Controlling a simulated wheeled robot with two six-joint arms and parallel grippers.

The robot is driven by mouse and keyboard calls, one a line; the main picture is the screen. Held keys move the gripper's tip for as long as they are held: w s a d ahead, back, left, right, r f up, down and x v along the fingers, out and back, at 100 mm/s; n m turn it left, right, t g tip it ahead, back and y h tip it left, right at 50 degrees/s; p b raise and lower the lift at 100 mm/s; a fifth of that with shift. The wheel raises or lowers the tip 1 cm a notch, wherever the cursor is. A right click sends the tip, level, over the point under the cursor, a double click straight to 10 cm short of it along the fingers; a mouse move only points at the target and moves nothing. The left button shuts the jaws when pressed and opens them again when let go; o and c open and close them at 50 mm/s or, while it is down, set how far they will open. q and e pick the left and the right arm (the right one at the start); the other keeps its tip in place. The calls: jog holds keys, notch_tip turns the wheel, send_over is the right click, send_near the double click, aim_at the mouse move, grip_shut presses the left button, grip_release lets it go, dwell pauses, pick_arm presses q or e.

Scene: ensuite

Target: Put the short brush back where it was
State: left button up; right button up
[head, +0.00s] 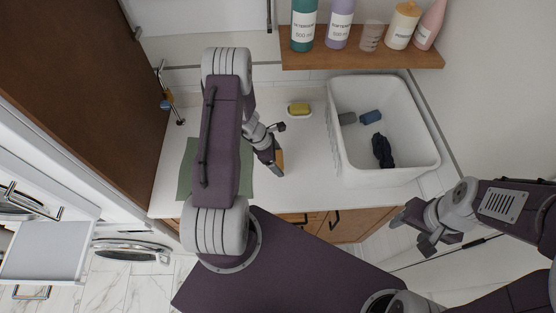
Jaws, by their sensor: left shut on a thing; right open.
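My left gripper (272,152) is over the white counter (305,165), to the right of the green mat (186,165). It is shut on a small tan piece, which seems to be the short brush (280,158). Most of the brush is hidden by the fingers, so its bristles and tilt cannot be made out. I cannot tell whether it touches the counter. My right gripper (422,228) is open and empty, in front of the counter at the right. My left arm covers much of the mat.
A yellow soap on a dish (299,109) lies behind my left gripper. A wooden shelf (365,59) holds several bottles at the back. The counter between gripper and basket is clear.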

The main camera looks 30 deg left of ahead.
pick_arm(q)
jog(key=shift+w+a+f, duration=0.15)
jog(key=shift+f, duration=0.35)
jog(key=shift+f, duration=0.15)
jog(key=o, duration=1)
